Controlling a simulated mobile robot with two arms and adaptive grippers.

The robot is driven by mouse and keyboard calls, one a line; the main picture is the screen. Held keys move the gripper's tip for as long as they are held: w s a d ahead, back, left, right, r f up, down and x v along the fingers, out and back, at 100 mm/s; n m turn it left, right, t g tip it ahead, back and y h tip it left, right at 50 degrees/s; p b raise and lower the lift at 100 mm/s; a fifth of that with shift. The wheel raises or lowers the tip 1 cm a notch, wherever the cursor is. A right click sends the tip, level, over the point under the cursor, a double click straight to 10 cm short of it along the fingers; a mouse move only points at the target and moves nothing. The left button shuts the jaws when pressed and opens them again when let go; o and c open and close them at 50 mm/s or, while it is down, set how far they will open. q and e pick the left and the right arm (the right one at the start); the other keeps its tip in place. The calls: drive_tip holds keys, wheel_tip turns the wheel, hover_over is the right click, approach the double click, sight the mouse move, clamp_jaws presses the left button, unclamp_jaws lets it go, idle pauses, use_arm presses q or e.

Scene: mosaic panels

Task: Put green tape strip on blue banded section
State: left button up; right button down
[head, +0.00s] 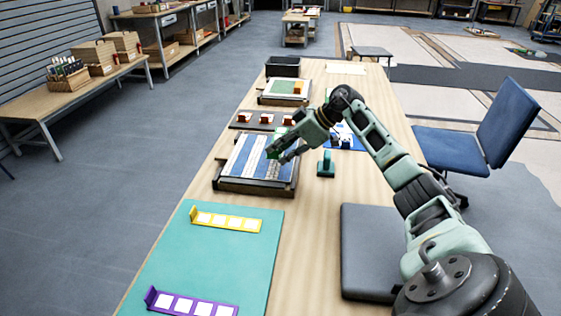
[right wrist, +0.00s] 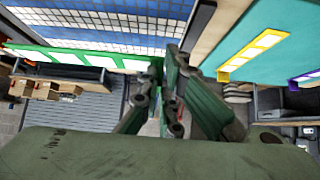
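The green tape strip (right wrist: 85,58) carries a row of white squares and shows lengthwise in the right wrist view, one end between my right gripper's fingers (right wrist: 172,62). In the head view my right gripper (head: 280,151) is over the right part of the blue banded section (head: 245,155), a panel of blue and pale bands on a dark base. Only a little green shows at the fingers there. In the wrist view, blue tiles lie beyond the strip. I cannot tell if the strip touches the panel. My left gripper is not in view.
A teal mat (head: 200,260) in front holds a yellow strip (head: 226,221) and a purple strip (head: 190,303). A teal-handled tool (head: 326,164) stands right of the panel. Behind are a dark tray with small blocks (head: 262,120), another panel (head: 285,91) and a black bin (head: 283,67).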

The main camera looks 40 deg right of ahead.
drive_tip(key=shift+d+f, duration=0.1)
drive_tip(key=shift+f, duration=2)
use_arm(q)
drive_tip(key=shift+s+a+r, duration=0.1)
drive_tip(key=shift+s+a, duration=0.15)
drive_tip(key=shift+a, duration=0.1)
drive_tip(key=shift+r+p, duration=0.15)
drive_tip(key=shift+p, duration=0.15)
use_arm(e)
drive_tip(key=shift+f, duration=0.3)
